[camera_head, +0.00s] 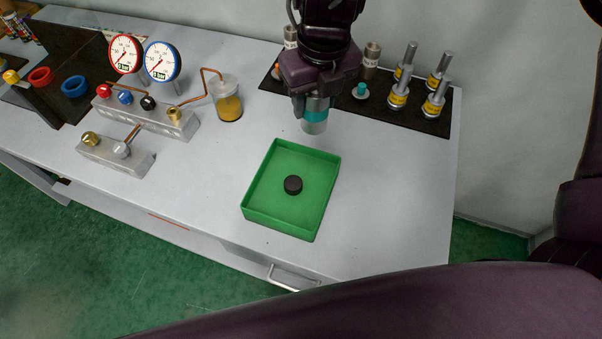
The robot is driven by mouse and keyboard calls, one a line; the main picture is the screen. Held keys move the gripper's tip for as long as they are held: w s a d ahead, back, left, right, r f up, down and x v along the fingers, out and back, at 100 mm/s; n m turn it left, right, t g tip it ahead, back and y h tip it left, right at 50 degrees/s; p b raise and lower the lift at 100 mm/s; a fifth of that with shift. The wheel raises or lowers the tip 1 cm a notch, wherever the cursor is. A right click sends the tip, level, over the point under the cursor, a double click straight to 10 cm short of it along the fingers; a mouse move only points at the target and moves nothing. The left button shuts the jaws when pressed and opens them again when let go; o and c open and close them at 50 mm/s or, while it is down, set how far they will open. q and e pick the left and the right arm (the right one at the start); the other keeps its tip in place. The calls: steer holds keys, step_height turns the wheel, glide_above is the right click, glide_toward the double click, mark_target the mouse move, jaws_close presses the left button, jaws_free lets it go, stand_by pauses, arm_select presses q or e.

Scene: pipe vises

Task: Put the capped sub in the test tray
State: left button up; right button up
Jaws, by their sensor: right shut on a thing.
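My right gripper (314,101) is shut on a grey metal cylinder with a teal band, which looks like the sub (314,125). The sub hangs upright just beyond the far edge of the green tray (261,172), apart from it. Its upper part is hidden by the gripper, so I cannot tell if a cap is on top. A round black disc (293,185) lies in the middle of the tray. My left gripper is not in view.
A dark mat (425,121) at the back right holds several metal fittings with yellow bands (398,94). Left stand two gauges (162,61), a valve block (150,116) and a cup of amber liquid (228,105). The tabletop right of the tray is clear.

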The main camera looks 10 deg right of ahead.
mark_target(317, 131)
step_height(317, 131, down, 18)
steer(key=shift+b, duration=0.6)
steer(key=shift+f, duration=0.3)
steer(key=shift+f, duration=0.1)
steer(key=o, duration=1.3)
steer(key=shift+c, duration=0.2)
steer(key=shift+r, duration=0.25)
steer(key=r, duration=0.4)
steer(key=s+r, duration=0.1)
steer(key=r, duration=0.6)
steer(key=shift+s+d+r+p, duration=0.15)
steer(key=shift+s+r+p, duration=0.1)
steer(key=shift+r+p, duration=0.1)
